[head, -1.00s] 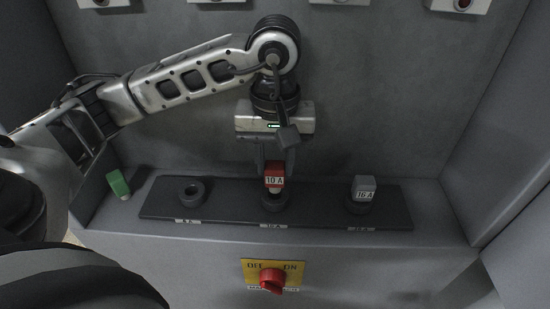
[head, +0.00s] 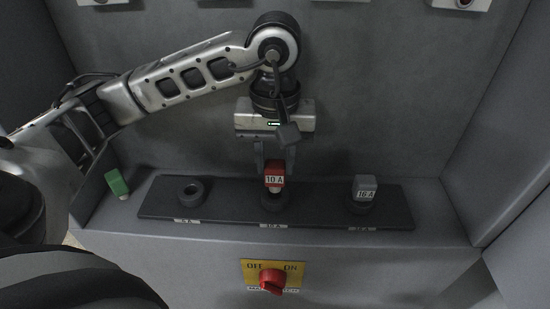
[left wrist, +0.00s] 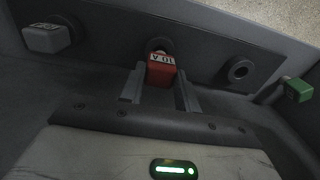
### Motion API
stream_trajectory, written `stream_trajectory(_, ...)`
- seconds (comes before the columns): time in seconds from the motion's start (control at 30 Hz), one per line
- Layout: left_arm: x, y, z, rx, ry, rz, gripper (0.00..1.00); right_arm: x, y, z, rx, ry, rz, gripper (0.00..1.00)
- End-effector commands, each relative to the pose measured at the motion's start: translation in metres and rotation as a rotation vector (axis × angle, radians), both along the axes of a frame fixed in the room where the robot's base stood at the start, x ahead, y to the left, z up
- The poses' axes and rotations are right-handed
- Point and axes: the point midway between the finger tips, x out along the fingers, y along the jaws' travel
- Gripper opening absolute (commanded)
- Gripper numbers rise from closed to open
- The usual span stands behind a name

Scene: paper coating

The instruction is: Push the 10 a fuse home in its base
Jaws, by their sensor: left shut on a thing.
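The red 10 A fuse (head: 274,175) stands upright at the middle base (head: 274,201) on the dark strip. My left gripper (head: 274,170) points down over that base and is shut on the fuse, with a finger on either side of it. The left wrist view also shows the red fuse (left wrist: 161,70) between the fingers, in front of the round middle base (left wrist: 159,46). How deep the fuse sits in the base cannot be told exactly. My right gripper is not in view.
The left base (head: 192,190) is empty. A grey 16 A fuse (head: 365,186) stands in the right base. A green fuse (head: 117,184) lies at the left. A red rotary switch (head: 271,280) on a yellow plate is on the front face below. Walls close both sides.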

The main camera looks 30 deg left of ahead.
Motion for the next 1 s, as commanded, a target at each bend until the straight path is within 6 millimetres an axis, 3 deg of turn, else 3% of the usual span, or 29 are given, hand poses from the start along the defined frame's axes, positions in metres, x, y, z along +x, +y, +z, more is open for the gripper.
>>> stream_trajectory(1.0, 0.0, -0.0002, 0.0004, -0.001, -0.001, 0.0, 0.1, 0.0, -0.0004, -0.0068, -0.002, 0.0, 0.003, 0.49)
